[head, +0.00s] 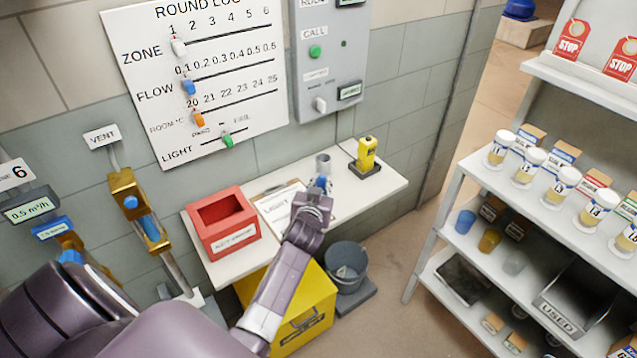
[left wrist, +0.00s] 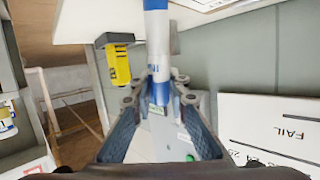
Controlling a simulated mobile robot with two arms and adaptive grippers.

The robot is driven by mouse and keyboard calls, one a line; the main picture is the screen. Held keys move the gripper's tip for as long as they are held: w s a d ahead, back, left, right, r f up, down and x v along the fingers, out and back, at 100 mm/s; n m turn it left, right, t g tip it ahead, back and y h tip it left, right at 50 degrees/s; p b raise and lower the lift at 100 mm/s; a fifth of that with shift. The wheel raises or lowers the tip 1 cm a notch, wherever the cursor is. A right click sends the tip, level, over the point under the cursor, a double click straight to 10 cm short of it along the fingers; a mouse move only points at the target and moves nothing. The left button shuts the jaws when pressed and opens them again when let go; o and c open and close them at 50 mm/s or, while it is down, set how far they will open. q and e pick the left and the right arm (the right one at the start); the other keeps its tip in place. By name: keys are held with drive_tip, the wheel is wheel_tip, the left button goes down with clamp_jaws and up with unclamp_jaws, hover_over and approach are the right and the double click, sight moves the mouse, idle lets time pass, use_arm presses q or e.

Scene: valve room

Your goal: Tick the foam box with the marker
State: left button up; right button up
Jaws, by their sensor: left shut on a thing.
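My left gripper (head: 319,190) is over the right part of the clipboard sheet (head: 275,206) on the white wall shelf. It is shut on a white and blue marker, of which only a blue bit (head: 321,182) shows in the head view. In the left wrist view, the marker (left wrist: 157,40) stands out between the fingers (left wrist: 160,95) of this gripper. I cannot make out a box marked foam. My right gripper is not in view.
A red open box (head: 222,232) stands left of the clipboard. A grey cup (head: 323,163) and a yellow device (head: 366,156) stand behind and to the right. Below are a yellow bin (head: 310,305) and a grey bucket (head: 346,262). A stocked rack (head: 545,75) fills the right.

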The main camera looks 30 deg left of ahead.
use_arm(q)
drive_tip(key=shift+s+d+f, duration=0.1)
drive_tip(key=shift+s+d, duration=0.1)
drive_tip(key=shift+s+p, duration=0.3)
drive_tip(key=shift+s, duration=0.05)
idle(0.4)
wheel_tip(320, 180, up, 2)
drive_tip(key=shift+w+a+r+p, duration=0.1)
drive_tip(key=shift+r+p, duration=0.05)
drive_tip(key=shift+p, duration=0.9)
wheel_tip(320, 180, up, 6)
drive_tip(key=p, duration=0.5)
